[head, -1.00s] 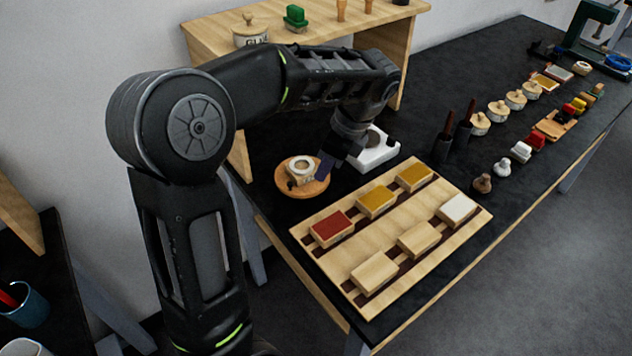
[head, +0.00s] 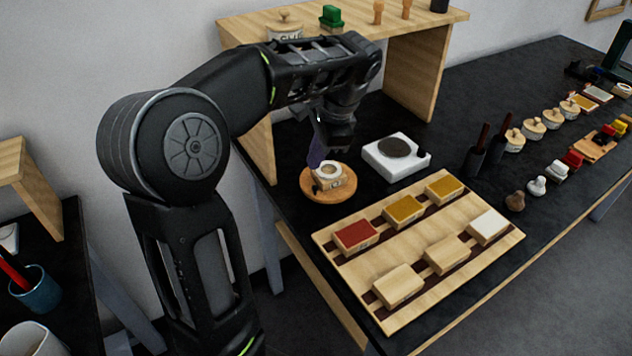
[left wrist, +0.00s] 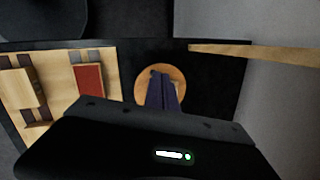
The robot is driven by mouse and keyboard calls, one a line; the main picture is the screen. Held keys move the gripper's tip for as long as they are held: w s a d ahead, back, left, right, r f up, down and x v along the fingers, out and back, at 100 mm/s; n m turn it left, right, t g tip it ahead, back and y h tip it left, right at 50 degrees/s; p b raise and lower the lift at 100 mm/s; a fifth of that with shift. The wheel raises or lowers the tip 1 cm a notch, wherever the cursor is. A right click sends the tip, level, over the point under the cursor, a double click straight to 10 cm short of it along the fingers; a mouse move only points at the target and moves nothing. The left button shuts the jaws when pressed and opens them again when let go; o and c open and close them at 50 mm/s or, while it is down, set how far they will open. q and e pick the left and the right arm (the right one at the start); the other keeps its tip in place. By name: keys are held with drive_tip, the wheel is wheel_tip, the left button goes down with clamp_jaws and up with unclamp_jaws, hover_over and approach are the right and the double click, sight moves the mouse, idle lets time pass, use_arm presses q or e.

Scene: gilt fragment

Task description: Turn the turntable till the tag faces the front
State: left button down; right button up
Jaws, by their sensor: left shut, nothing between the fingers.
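The turntable (head: 311,193) is a round wooden disc on the black bench. A pale jar-like piece with a round ring top (head: 330,178) stands on it. Small dark marks show low on this piece, but I cannot tell which is the tag. My left gripper (head: 316,160) is shut and empty, its dark fingers pointing down just behind and left of the piece. Whether they touch it I cannot tell. In the left wrist view the fingers (left wrist: 163,90) overlap the turntable (left wrist: 142,84) and hide most of the piece. My right gripper is out of view.
A white block with a dark round top (head: 397,155) stands right of the turntable. A wooden board (head: 420,250) with coloured blocks lies in front. A wooden shelf (head: 415,75) stands behind. Dark holders and several small pots line the bench to the right.

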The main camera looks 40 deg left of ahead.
use_arm(q)
drive_tip(key=a+n, duration=0.1)
drive_tip(key=n, duration=0.5)
drive_tip(key=w+a+r+n+t, duration=0.1)
drive_tip(key=n, duration=0.6)
drive_tip(key=w+a+n, duration=0.1)
drive_tip(key=n, duration=0.6)
drive_tip(key=shift+r+t+b, duration=0.3)
drive_tip(key=shift+r+t, duration=0.05)
drive_tip(key=shift+t, duration=0.05)
drive_tip(key=shift+a+f, duration=0.1)
drive_tip(key=p, duration=0.1)
hover_over(309, 185)
drive_tip(key=a, duration=0.2)
drive_tip(key=f, duration=0.8)
drive_tip(key=shift+w+f, duration=0.2)
drive_tip(key=d, duration=0.1)
drive_tip(key=d+f+p, duration=0.1)
drive_tip(key=shift+s+d, duration=0.35)
drive_tip(key=shift+s+d+f, duration=0.15)
drive_tip(key=shift+d, duration=0.35)
